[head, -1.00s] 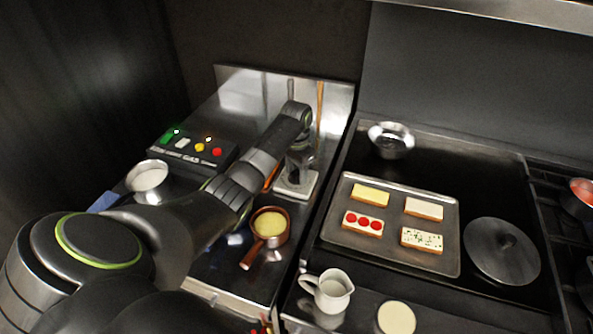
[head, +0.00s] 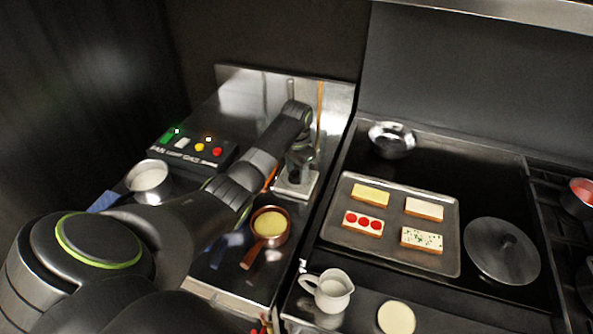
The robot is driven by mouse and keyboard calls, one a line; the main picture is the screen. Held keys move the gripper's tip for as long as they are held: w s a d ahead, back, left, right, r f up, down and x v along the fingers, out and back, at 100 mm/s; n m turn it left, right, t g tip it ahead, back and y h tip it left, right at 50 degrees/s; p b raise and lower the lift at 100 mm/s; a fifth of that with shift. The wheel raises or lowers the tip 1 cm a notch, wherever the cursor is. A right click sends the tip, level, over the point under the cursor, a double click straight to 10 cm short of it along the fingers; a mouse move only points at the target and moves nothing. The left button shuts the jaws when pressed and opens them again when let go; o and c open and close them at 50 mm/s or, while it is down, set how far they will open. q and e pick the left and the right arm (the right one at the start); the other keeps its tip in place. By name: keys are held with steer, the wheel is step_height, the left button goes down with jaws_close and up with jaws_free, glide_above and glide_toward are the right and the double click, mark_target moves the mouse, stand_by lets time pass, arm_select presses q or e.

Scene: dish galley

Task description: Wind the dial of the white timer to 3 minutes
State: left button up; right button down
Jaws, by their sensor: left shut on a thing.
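The white timer (head: 283,187) sits on the steel counter in the middle of the head view, below the end of my left arm. Only its pale edges and part of its face show. My left gripper (head: 298,176) points down over it and is shut on its dial, which the fingers mostly hide. The dial's marks and setting cannot be read. My right gripper is out of view.
A brown pot (head: 271,224) with yellow contents stands just in front of the timer. A switch box (head: 190,148) and a white-filled pan (head: 148,177) are to the left. A tray (head: 450,255) of toasts, a steel bowl (head: 391,140), a lid (head: 502,250) and a jug (head: 332,291) are to the right.

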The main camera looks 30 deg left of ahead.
mark_target(297, 170)
arm_select(q)
steer(key=shift+r, duration=0.1)
steer(key=o, duration=1)
step_height(297, 170, up, 8)
steer(key=shift+w+r+b, duration=0.1)
steer(key=shift+b, duration=0.8)
steer(key=shift+r+p, duration=3.9)
steer(key=shift+r, duration=0.65)
steer(key=shift+c, duration=0.2)
